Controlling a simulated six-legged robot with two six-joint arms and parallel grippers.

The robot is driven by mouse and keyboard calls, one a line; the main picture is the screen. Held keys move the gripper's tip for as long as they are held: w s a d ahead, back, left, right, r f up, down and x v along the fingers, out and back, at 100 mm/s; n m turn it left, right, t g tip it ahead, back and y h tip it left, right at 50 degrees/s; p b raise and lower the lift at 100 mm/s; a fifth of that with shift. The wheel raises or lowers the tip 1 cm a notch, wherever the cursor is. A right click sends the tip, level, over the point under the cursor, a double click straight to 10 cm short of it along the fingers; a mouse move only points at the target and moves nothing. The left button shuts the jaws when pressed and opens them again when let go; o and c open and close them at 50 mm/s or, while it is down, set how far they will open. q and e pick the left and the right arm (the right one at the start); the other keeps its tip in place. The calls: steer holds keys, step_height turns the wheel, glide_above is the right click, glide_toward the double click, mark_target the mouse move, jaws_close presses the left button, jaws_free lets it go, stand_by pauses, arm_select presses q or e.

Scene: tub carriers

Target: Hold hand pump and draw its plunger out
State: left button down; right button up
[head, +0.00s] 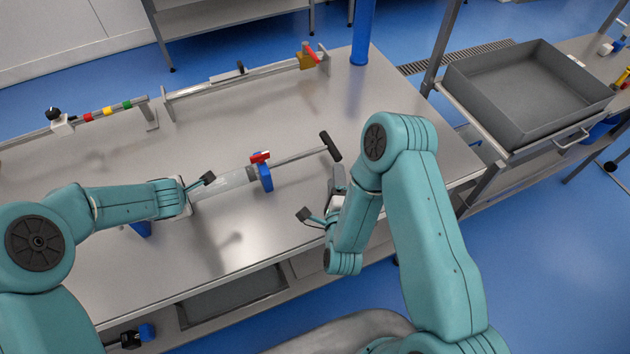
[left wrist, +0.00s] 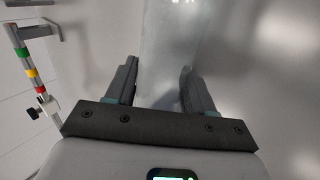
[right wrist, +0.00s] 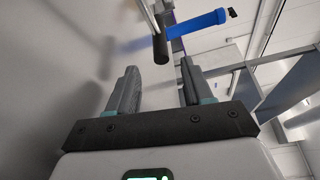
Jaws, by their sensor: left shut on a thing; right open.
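The hand pump has a clear barrel (head: 228,183) lying over the steel bench, with a blue collar (head: 265,174) and a red part (head: 260,157) at its right end. A thin plunger rod (head: 300,156) sticks out of the collar to a black T-handle (head: 331,146). My left gripper (head: 197,188) is shut on the barrel near its left end; the barrel also shows between the fingers in the left wrist view (left wrist: 168,40). My right gripper (head: 319,194) is open and empty, just below and apart from the handle, which shows ahead of the fingertips in the right wrist view (right wrist: 160,46).
A rail with coloured bands (head: 107,111) and another rail with a red lever (head: 312,55) stand along the bench's back. A blue post (head: 362,35) rises at the back corner. A grey tub (head: 470,95) stands to the right. The bench (head: 225,235) in front of the pump is bare.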

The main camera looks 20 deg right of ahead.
steer(key=shift+s+a, duration=0.2)
steer(key=shift+s, duration=0.3)
arm_select(q)
steer(key=shift+c, duration=1.6)
jaws_free()
steer(key=v, duration=1.2)
steer(key=shift+s, duration=0.1)
